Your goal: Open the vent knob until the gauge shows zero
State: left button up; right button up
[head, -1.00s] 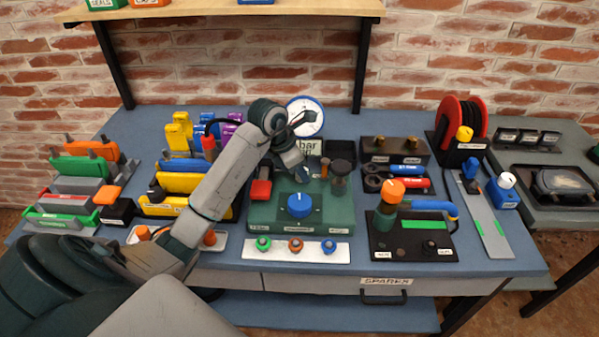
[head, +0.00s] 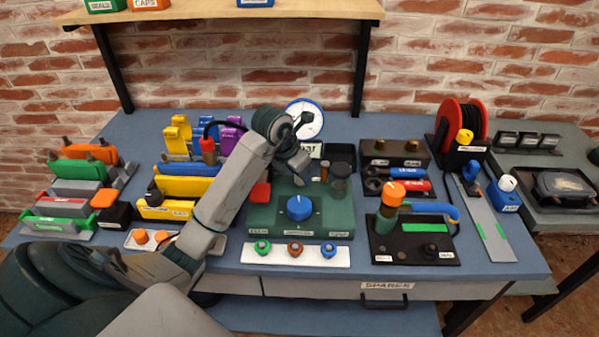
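A blue knob (head: 299,208) with a white mark near its top sits on the front of a green panel unit (head: 333,217). I cannot read its label, so I cannot confirm it is the vent knob. A round white gauge (head: 309,113) with a blue rim stands behind the unit; my arm covers its lower left, and its reading is too small to tell. My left gripper (head: 302,169) hangs over the back of the green unit, behind and above the blue knob, apart from it. Its fingers are too hidden to judge. My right gripper is out of view.
A red block (head: 260,193) is at the unit's left, close to my forearm. Dark cylinders (head: 340,180) stand at its back right. A white strip (head: 283,256) with three coloured knobs lies in front. A black board with an orange-topped valve (head: 391,193) stands right.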

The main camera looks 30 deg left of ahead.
pick_arm(q)
jog(key=o, duration=1)
jog(key=shift+s+r, duration=0.1)
jog(key=shift+r, duration=0.15)
jog(key=shift+p+v, duration=0.55)
jog(key=shift+v, duration=4.6)
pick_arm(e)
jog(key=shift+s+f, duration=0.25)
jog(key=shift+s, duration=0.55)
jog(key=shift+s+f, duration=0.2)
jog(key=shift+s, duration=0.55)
pick_arm(q)
jog(key=shift+f, duration=0.1)
